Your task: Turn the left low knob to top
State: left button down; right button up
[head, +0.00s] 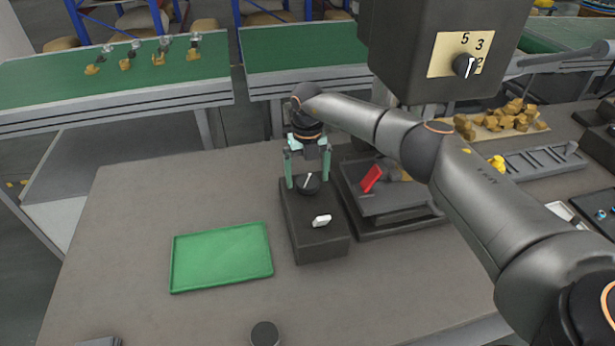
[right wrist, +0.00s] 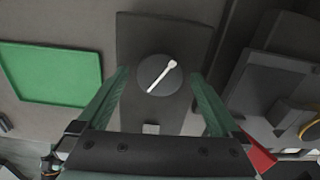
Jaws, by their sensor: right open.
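A round dark knob (head: 308,184) with a white pointer line sits on the far part of a low dark box (head: 318,245). In the right wrist view the knob (right wrist: 160,75) shows whole, its pointer slanting from lower left to upper right. My right gripper (head: 308,178) is over the box with its green fingers pointing down. The fingers are open, one on each side of the knob, with a visible gap on both sides in the right wrist view. Nothing is held. My left gripper is not in view.
A white switch (head: 321,221) is on the box's near part. A green tray (head: 221,258) lies left. A dark tank-like unit (head: 395,203) with a red part (head: 372,178) stands close right. A hanging box (head: 400,50) carries another numbered knob (head: 465,65).

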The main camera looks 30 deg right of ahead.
aim_at(308, 180)
notch_tip(308, 180, up, 12)
jog(key=b, duration=0.1)
jog(key=shift+b, duration=0.3)
jog(key=shift+f, duration=0.15)
